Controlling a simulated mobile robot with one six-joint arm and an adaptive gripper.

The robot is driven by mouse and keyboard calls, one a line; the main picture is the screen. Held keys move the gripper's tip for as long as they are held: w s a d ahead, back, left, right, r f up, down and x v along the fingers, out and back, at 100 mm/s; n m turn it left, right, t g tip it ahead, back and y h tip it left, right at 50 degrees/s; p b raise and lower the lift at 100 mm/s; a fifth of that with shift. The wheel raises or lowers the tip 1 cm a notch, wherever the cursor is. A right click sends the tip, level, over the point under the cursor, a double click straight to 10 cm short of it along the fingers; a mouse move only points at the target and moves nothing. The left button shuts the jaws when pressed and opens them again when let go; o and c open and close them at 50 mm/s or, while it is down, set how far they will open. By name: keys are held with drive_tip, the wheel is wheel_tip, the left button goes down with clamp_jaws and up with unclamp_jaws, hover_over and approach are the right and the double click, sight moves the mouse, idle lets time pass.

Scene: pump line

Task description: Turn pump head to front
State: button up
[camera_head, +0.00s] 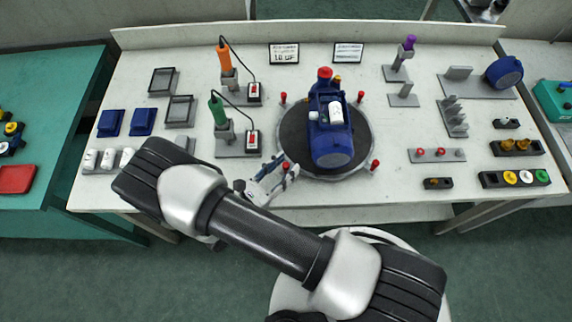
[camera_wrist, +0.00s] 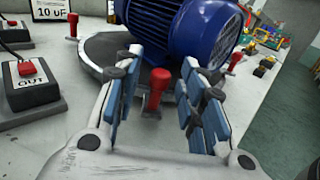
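A blue pump (camera_head: 331,150) lies on a dark round turntable (camera_head: 294,139), its broad rounded blue end towards me and a red-capped part (camera_head: 325,74) at the far end. Red-topped pegs (camera_head: 375,165) stand around the turntable's rim. My gripper (camera_head: 275,172) is at the near left rim. In the wrist view my gripper (camera_wrist: 160,68) is open, with blue-padded fingers either side of a red peg (camera_wrist: 157,90). I see gaps between the peg and both fingers.
Left of the turntable stand a green-handled tool (camera_head: 217,108) and an orange-handled tool (camera_head: 225,58), each with a switch box. The near switch box (camera_wrist: 30,80) is left of my gripper. Stands and parts fill the right side.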

drive_tip(key=shift+w+d, duration=0.4)
clamp_jaws()
idle(0.6)
